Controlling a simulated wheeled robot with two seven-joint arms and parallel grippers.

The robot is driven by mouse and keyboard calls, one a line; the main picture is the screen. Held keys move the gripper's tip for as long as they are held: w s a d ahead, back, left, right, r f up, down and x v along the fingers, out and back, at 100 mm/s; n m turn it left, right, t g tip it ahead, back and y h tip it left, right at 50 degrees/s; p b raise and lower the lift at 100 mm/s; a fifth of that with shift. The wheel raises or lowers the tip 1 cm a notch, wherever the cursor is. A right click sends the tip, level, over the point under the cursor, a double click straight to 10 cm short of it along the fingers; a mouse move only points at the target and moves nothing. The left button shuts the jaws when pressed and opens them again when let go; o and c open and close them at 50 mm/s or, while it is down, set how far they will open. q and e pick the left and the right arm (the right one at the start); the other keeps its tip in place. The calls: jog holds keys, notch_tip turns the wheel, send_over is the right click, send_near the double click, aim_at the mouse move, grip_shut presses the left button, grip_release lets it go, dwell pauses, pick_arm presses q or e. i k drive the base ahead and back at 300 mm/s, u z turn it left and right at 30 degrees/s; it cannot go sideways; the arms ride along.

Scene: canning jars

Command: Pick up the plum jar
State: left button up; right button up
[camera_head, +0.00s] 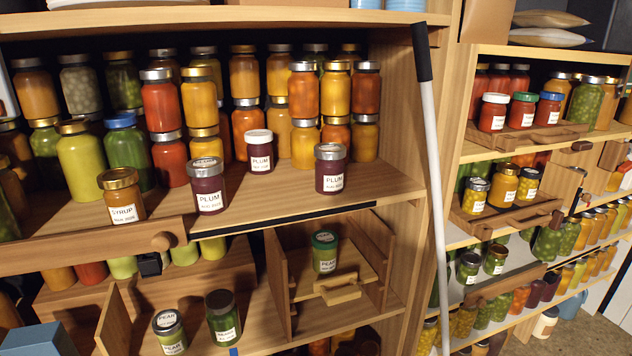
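Three dark purple jars with white PLUM labels stand on the upper shelf of the left cabinet. The left one (208,187) has a grey lid and stands near the shelf's front edge. The middle one (260,151) has a white lid and stands a little further back. The right one (330,169) has a grey lid and stands near the front, right of the other two. All three are upright and apart from each other. Neither of my grippers is in view.
A SYRUP jar (122,195) stands left of the plum jars. Stacked jars fill the shelf behind them. A white pole (435,180) leans upright at the cabinet's right side. PEAR jars (325,252) stand below. Bare shelf (270,200) lies between the front plum jars.

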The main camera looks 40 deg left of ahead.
aim_at(208, 187)
jog(key=z, duration=0.4)
jog(key=k, duration=0.5)
jog(key=u, duration=2.05)
